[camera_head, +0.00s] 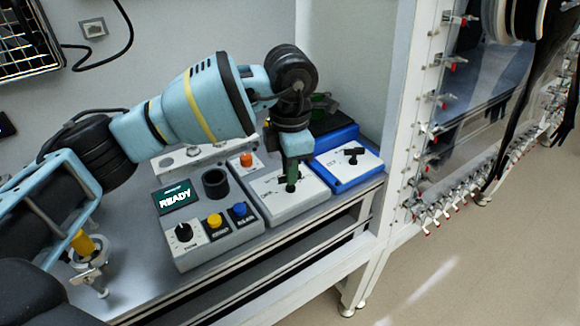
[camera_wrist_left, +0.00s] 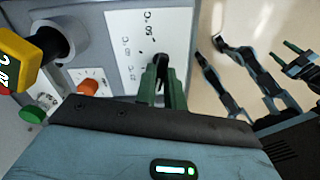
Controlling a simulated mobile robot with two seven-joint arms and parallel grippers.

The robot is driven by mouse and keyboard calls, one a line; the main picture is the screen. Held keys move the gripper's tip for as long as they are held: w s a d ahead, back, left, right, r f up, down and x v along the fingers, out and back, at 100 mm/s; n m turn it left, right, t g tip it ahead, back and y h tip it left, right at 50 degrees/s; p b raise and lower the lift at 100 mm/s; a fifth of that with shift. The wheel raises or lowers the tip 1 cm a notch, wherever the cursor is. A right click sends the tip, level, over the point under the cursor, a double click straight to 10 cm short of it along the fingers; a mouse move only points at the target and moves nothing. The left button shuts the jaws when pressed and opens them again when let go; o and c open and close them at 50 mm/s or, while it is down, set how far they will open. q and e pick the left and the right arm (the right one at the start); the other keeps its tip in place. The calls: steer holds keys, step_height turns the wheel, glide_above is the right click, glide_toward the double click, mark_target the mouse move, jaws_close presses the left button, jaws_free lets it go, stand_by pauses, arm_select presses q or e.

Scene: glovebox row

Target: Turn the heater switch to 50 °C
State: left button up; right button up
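The heater switch is a black knob on a white plate (camera_head: 268,190) on a grey box. The plate also shows in the left wrist view (camera_wrist_left: 123,28), with several °C marks and "50 °C" (camera_wrist_left: 149,24) at the top. My left gripper (camera_head: 290,180) points down over this plate. In the left wrist view its green fingers (camera_wrist_left: 162,68) are close together around the black knob, which they mostly hide. The knob's exact pointing is hard to tell. My right gripper (camera_wrist_left: 286,57) is at the right of the left wrist view, fingers apart and empty, away from the switch.
Left of the plate is a control box (camera_head: 218,245) with a READY screen, a dial and yellow and blue buttons. Right of it is a blue-framed unit (camera_head: 340,180) with a black knob. An orange knob (camera_head: 247,160) is behind. A white frame post (camera_head: 400,110) stands right.

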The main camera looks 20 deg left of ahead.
arm_select(q)
jaws_close()
steer(key=m, duration=0.2)
steer(key=shift+m, duration=2.6)
steer(key=o, duration=0.6)
jaws_free()
